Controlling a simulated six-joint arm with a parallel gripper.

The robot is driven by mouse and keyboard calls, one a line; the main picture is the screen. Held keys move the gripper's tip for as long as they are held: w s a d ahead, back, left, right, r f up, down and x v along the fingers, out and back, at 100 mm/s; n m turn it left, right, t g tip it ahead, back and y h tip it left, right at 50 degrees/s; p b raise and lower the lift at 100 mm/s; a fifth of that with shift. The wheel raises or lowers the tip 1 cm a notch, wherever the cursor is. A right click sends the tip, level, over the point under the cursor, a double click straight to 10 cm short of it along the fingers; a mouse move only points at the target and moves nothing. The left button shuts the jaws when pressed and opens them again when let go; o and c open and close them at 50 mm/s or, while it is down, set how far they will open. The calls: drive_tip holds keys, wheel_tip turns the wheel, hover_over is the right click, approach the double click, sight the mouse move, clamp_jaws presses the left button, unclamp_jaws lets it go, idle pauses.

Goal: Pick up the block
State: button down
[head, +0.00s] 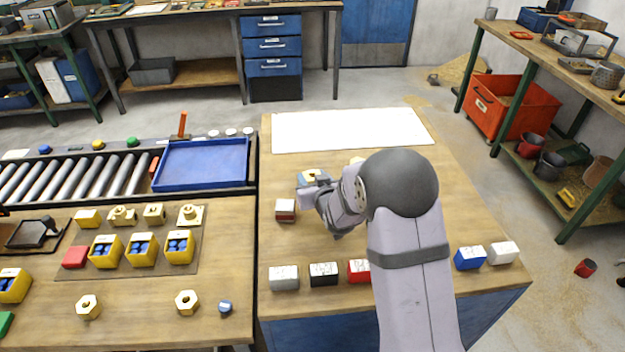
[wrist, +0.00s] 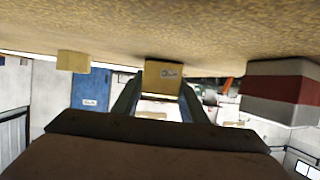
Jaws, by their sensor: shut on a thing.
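In the head view my gripper (head: 312,184) points down and left over the right-hand wooden table. It is shut on a small yellow block (head: 316,173), partly hidden by the fingers. In the wrist view, which shows the tabletop along the upper edge, the yellow block (wrist: 164,76) with a small label sits between the fingertips (wrist: 160,88). I cannot tell whether it touches the table. Another yellow block (wrist: 72,61) stands apart to the left there; a small yellow piece (head: 357,160) shows behind my arm in the head view. A red-and-white banded block (head: 285,209) stands near my gripper.
Along the table's front stand a grey block (head: 284,278), a black block (head: 323,274), a red block (head: 359,271), a blue block (head: 469,257) and a white block (head: 502,253). A white sheet (head: 350,130) covers the back. A blue tray (head: 203,163) lies left, beyond the table's edge.

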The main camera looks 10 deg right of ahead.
sight(312, 175)
wheel_tip(312, 175, up, 10)
drive_tip(key=shift+r+b, duration=0.1)
drive_tip(key=shift+b, duration=0.5)
